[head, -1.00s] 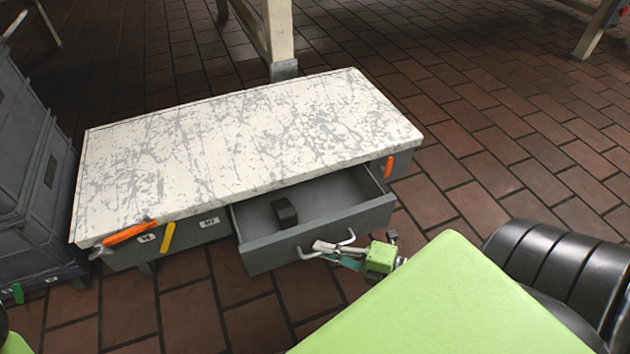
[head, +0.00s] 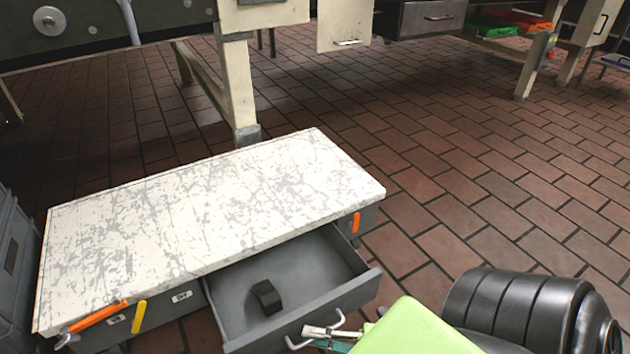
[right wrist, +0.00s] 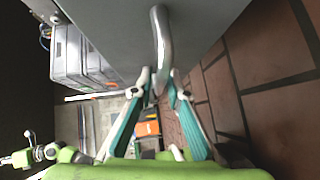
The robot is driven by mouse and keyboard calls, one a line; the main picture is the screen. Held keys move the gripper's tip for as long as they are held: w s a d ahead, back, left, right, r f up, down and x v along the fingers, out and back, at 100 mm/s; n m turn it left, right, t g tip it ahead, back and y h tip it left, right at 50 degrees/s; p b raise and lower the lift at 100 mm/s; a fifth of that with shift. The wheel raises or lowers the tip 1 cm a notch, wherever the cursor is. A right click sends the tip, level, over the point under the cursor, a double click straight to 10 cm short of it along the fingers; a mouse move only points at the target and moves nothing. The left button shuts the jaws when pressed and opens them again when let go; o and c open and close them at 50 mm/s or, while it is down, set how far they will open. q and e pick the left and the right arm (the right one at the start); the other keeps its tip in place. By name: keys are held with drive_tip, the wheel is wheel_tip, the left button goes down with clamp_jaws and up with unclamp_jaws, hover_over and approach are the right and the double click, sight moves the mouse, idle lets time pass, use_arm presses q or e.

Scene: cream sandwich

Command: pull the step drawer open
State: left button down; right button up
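The step (head: 200,205) has a worn white top and a grey body, with its drawer (head: 345,292) pulled well out. A small dark block (head: 266,296) lies inside the drawer. My right gripper (head: 312,331) is at the drawer's metal handle (head: 340,318), below the front. In the right wrist view, the curved handle (right wrist: 160,35) runs down between the two teal fingers (right wrist: 163,84), which are closed in on it. The green arm hides part of the drawer front. My left gripper is not in view.
Grey crates (head: 15,265) stand left of the step. An orange-handled tool (head: 95,314) and a yellow handle (head: 139,316) show at the step's front left. A table leg (head: 240,90) stands behind. The tiled floor (head: 450,190) on the right is clear.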

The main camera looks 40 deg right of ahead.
drive_tip(key=v, duration=1.2)
idle(0.5)
